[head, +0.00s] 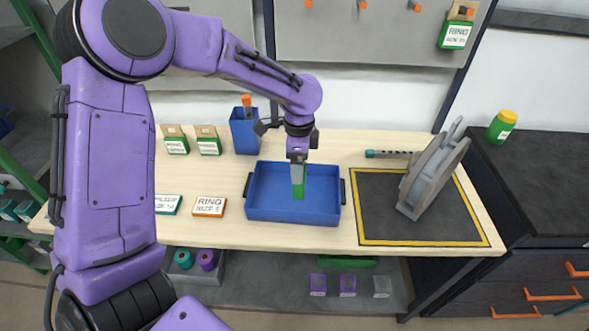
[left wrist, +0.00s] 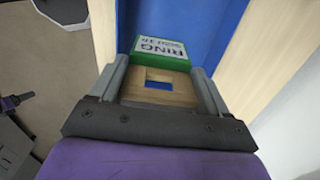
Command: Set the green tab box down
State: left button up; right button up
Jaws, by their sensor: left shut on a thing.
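My left gripper (head: 298,173) is shut on the green tab box (head: 299,190), over the inside of the blue tray (head: 262,175). In the left wrist view the box (left wrist: 163,48) has a white label reading RING and a wooden tab (left wrist: 160,96) with a square hole. The gripper's fingers (left wrist: 161,88) close on the two sides of the tab. The box hangs below the fingers with blue tray behind it. I cannot tell whether its bottom touches the tray floor. My right gripper is in neither view.
Two green boxes with wooden tabs (head: 177,141) (head: 208,141) and a blue bin (head: 245,133) stand behind the tray. An orange RING box (head: 209,207) lies left of it. A grey disc stand (head: 432,175) is on the black mat (head: 375,215) at right.

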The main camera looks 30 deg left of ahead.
pick_arm(q)
jog(key=shift+w+a+f, duration=0.35)
jog(key=shift+f, duration=0.25)
jog(key=shift+w+a+f, duration=0.3)
jog(key=shift+a+f, duration=0.05)
jog(key=shift+f, duration=0.2)
jog(key=f, duration=0.1)
jog(key=f+p, duration=0.2)
jog(key=shift+s+a+f, duration=0.1)
jog(key=shift+a, duration=0.2)
jog(key=shift+f, duration=0.25)
jog(key=shift+f, duration=0.1)
jog(key=o, duration=1.3)
notch_tip(320, 180, up, 12)
jog(key=b, duration=0.2)
jog(key=shift+d+f+b, duration=0.1)
jog(key=shift+f+b, duration=0.15)
jog(key=shift+b, duration=0.05)
jog(key=shift+r, duration=0.45)
